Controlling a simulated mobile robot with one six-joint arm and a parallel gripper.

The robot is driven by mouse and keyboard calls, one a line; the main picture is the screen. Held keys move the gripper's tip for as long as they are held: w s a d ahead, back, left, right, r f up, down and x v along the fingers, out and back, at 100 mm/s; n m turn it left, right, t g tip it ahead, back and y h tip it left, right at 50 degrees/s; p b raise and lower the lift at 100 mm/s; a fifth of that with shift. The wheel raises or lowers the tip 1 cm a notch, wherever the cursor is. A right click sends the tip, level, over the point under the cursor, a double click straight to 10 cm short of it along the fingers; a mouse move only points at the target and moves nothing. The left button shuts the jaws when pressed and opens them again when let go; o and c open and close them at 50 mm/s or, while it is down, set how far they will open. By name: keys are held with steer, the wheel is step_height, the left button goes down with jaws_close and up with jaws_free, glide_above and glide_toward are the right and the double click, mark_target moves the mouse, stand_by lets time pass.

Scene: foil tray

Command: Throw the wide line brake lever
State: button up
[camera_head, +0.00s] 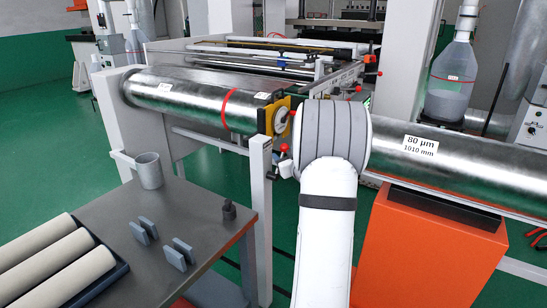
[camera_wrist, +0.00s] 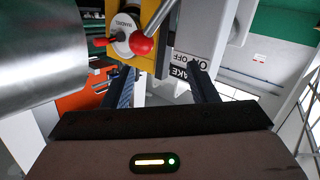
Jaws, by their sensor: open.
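In the wrist view a lever with a round red knob (camera_wrist: 141,45) hangs from a metallic rod (camera_wrist: 158,20) that leans up to the right. A grey plate with dark lettering reading BRAKE and ON/OFF (camera_wrist: 192,66) is beside it. My gripper (camera_wrist: 162,70) is open and empty, with its fingers apart below the knob. The knob lies just beyond the left fingertip, and I see no contact. In the head view my arm's wrist hides the gripper and most of this area. Which line the lever belongs to cannot be read.
A white disc (camera_wrist: 121,38) with a smaller red grip and a yellow bracket adjoin the lever. A large foil roll (camera_wrist: 45,60) fills the left of the wrist view. In the head view a roll labelled 1010 mm (camera_head: 470,165) is right of my arm, and a table (camera_head: 190,225) stands left.

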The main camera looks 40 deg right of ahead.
mark_target(285, 147)
steer(key=shift+n+t+y, duration=0.3)
steer(key=shift+t+y, duration=0.1)
steer(key=shift+t, duration=0.4)
steer(key=w+d, duration=0.1)
steer(key=w, duration=0.1)
steer(key=w+d+f, duration=0.1)
steer(key=w+d, duration=0.1)
steer(key=w+d+f, duration=0.1)
steer(key=w, duration=0.2)
steer(key=shift+d+f, duration=0.1)
steer(key=shift+d, duration=0.25)
steer(key=shift+c, duration=0.3)
steer(key=shift+s, duration=0.1)
jaws_close()
